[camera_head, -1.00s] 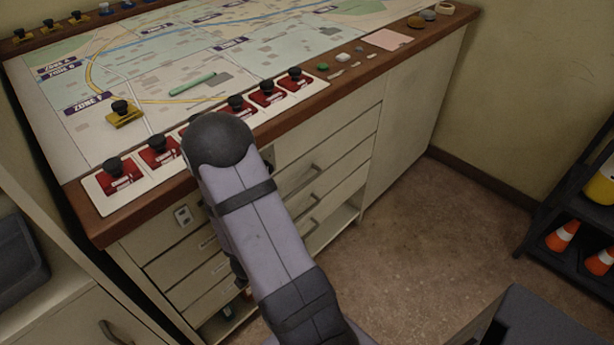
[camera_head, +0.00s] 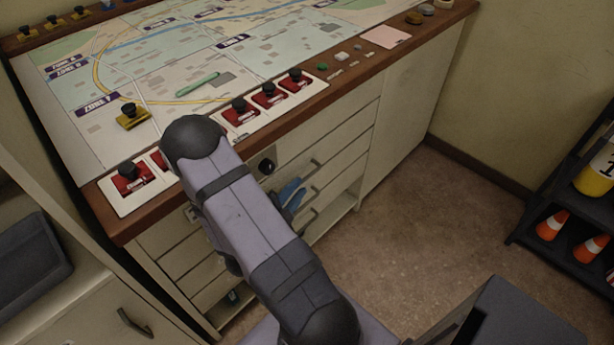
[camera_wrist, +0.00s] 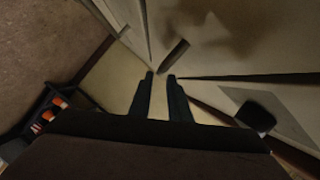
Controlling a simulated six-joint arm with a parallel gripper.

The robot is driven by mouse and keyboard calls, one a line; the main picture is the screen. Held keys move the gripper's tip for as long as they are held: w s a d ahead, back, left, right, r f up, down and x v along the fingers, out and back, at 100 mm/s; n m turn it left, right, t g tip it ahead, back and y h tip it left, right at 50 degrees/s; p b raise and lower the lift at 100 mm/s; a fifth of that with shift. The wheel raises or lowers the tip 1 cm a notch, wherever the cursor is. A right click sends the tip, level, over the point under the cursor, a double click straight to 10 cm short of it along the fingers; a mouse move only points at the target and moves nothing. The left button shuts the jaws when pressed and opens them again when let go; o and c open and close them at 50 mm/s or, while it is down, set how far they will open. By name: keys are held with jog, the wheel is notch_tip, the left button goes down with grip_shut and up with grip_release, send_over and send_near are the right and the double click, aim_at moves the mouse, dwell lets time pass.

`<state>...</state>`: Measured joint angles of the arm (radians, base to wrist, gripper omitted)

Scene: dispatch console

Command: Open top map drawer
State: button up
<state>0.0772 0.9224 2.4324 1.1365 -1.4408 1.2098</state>
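The map console's front (camera_head: 345,132) has a column of pale drawers, and they look shut. A grey bar handle (camera_head: 311,168) shows right of my arm, with another below it; my arm hides the left part of the fronts. A blue part (camera_head: 290,194) shows beside these handles, partly behind my arm; I cannot tell if it belongs to my gripper. In the wrist view my gripper (camera_wrist: 160,76) has two dark fingers apart with nothing between them. A dark bar handle (camera_wrist: 174,56) lies just beyond the fingertips, slightly right, with no contact visible.
The map top (camera_head: 190,60) carries red switches (camera_head: 240,110) along its front edge. A shelf with orange cones (camera_head: 552,225) stands at the right. A dark grey box (camera_head: 515,315) is at the lower right. The floor (camera_head: 410,235) between is clear.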

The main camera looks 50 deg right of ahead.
aim_at(304, 181)
jog(key=shift+x, duration=3.4)
jog(key=shift+c, duration=0.7)
grip_shut()
